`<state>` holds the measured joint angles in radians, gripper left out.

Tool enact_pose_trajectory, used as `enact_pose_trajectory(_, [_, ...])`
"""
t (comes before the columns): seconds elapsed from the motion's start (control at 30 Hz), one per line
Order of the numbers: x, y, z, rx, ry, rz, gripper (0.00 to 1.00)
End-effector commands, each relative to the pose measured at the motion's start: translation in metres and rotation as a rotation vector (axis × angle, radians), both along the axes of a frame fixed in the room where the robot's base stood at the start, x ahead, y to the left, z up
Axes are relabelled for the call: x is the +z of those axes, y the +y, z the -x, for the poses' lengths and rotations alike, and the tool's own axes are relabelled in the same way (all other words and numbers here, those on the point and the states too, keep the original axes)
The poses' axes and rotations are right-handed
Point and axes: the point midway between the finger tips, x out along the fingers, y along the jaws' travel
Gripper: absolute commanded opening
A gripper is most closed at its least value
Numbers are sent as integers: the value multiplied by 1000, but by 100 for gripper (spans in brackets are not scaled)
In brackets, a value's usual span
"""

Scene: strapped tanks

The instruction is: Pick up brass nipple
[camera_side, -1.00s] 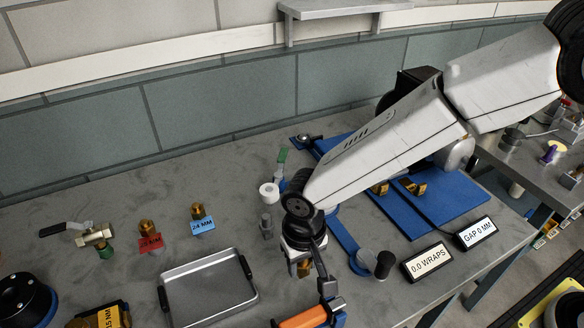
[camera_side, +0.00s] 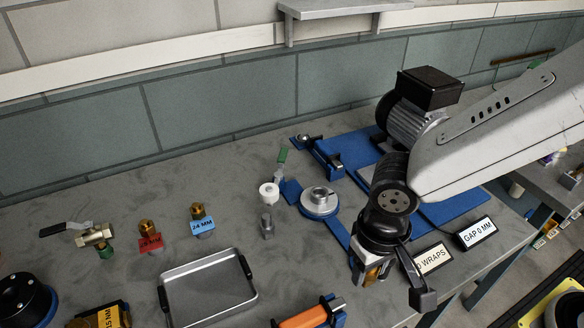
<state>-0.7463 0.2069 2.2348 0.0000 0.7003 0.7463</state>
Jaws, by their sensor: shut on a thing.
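My gripper (camera_side: 372,276) points down at the right part of the bench, in front of the blue base. It is shut on a small brass-coloured piece, the brass nipple (camera_side: 371,273), which shows only in part between the jaws. The gripper and wrist hide the rest of it. I cannot tell how far it is above the bench. Two other brass fittings stand at left, one by a red tag (camera_side: 150,243) and one by a blue 24 MM tag (camera_side: 202,226).
A grey tray (camera_side: 208,288) lies front centre. A round metal disc (camera_side: 319,201) on a blue mount, a white roll (camera_side: 268,190) and a motor (camera_side: 412,118) stand behind. A GAP 0 MM display (camera_side: 476,233) and a partly hidden WRAPS display (camera_side: 434,259) are close right of the gripper.

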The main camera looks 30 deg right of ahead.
Motion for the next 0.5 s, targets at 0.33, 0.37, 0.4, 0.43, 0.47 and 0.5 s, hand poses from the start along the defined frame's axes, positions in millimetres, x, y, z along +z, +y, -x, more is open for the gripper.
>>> enact_pose_trajectory(0.33, [3, -4, 6, 0, 0, 0, 0])
enact_pose_trajectory(0.37, [3, -4, 6, 0, 0, 0, 0])
enact_pose_trajectory(0.4, [3, -4, 6, 0, 0, 0, 0])
enact_pose_trajectory(0.43, [3, -4, 6, 0, 0, 0, 0])
enact_pose_trajectory(0.47, [3, -4, 6, 0, 0, 0, 0])
enact_pose_trajectory(0.5, [3, -4, 6, 0, 0, 0, 0])
